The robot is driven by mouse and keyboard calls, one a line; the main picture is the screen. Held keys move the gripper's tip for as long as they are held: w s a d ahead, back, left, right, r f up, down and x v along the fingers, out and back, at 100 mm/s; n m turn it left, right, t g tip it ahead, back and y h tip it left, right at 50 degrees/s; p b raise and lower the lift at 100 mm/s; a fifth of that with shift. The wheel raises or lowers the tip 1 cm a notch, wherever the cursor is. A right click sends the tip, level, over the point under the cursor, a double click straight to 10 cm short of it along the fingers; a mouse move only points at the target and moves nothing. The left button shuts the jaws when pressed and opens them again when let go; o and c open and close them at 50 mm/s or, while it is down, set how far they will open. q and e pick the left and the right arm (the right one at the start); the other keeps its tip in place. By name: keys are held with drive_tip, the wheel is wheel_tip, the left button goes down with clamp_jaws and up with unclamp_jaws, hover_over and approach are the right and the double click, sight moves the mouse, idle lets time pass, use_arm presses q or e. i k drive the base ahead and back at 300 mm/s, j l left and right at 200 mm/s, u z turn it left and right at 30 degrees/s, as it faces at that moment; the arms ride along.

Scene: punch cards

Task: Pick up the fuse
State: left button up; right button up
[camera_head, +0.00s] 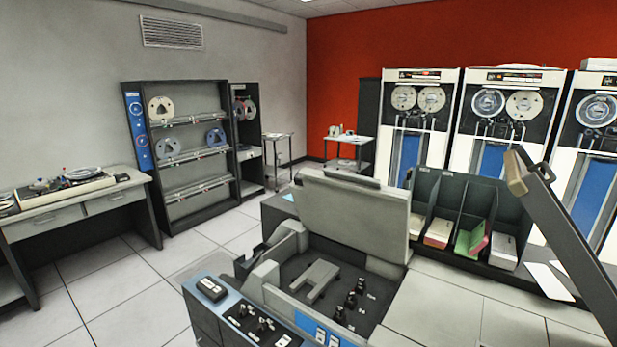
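I cannot make out a fuse for certain in the head view. A card machine (352,214) with a raised grey cover stands in front of me. Several small black knob-like parts (350,300) with tiny labels stand upright on its dark deck; I cannot tell whether one is a fuse. A blue-edged control panel (238,318) with black switches lies at the front left of the machine. Neither of my grippers can be made out in this view.
A dark angled bar (570,235) crosses the right side. A card rack (470,210) holds card stacks. Tape cabinets (418,95) line the red wall. A reel shelf (185,150) and desk (75,205) stand left. The tiled floor (125,285) between is clear.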

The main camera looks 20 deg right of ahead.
sight(352, 294)
drive_tip(key=i+z, duration=0.4)
drive_tip(key=i+j+z, duration=0.15)
drive_tip(key=z, duration=0.25)
drive_tip(key=i+j+z, duration=0.25)
drive_tip(key=z, duration=0.2)
drive_tip(key=i, duration=0.1)
